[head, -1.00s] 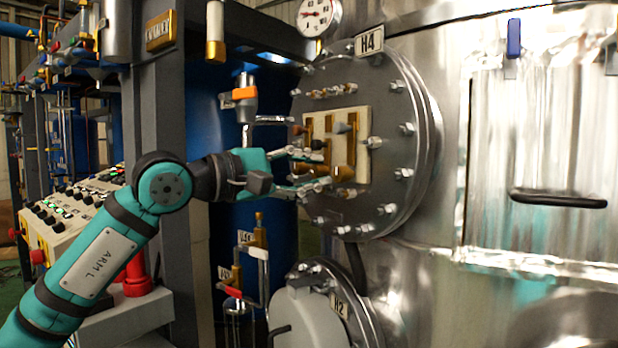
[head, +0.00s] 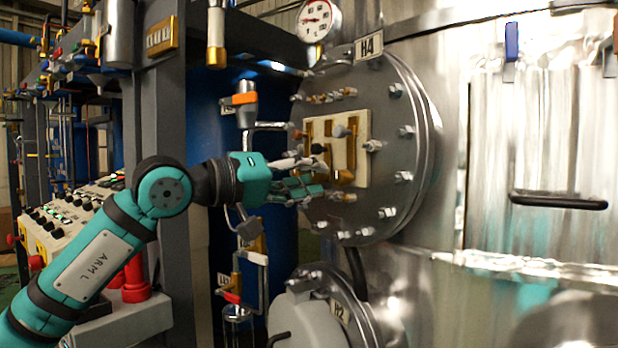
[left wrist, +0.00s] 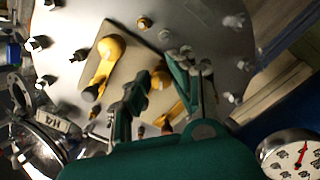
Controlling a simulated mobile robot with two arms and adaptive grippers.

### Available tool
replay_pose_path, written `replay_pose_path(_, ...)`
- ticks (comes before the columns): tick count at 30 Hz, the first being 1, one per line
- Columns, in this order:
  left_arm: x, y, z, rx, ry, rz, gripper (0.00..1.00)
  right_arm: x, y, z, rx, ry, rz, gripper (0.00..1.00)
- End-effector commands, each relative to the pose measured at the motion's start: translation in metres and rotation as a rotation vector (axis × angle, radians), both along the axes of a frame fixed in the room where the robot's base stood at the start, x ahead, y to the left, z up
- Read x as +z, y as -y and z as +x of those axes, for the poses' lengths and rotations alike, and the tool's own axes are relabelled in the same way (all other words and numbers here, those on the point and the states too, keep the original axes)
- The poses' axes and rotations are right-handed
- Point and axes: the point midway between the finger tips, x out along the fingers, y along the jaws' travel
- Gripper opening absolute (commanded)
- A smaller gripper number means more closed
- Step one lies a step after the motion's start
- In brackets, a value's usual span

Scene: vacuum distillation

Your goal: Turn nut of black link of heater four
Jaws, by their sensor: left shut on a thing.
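Heater four is the round steel flange (head: 408,215) under the H4 label (head: 369,46) in the head view. A pale square plate (head: 363,140) at its middle carries brass links (head: 340,178); one brass link (left wrist: 105,62) shows clearly in the left wrist view. A small black part (head: 318,148) shows at the plate's left, beside my upper finger. My left gripper (head: 318,174) reaches the plate from the left, its fingers shut around a nut at the links. The fingers largely hide this nut. In the left wrist view, the gripper (left wrist: 163,98) lies over the plate.
Bolts ring the flange, and small fittings (head: 330,96) stick out above the plate. A pressure gauge (head: 318,18) sits above left. Heater H2's flange (head: 362,310) is below. A door handle (head: 558,201) is at the right.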

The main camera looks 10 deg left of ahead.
Motion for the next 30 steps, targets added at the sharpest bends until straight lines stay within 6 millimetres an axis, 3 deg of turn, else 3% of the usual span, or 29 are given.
replay_pose_path(15,-0.0022,-0.0005,0.001,0.0,0.317,0.271,0.0,0.002,0.0,0.0,0.0,0.0,0.0,0.41)
replay_pose_path(30,-0.0029,-0.0004,0.0011,-0.002,0.421,0.358,0.0,0.0027,0.0,-0.0001,0.0,0.0,0.0,0.41)
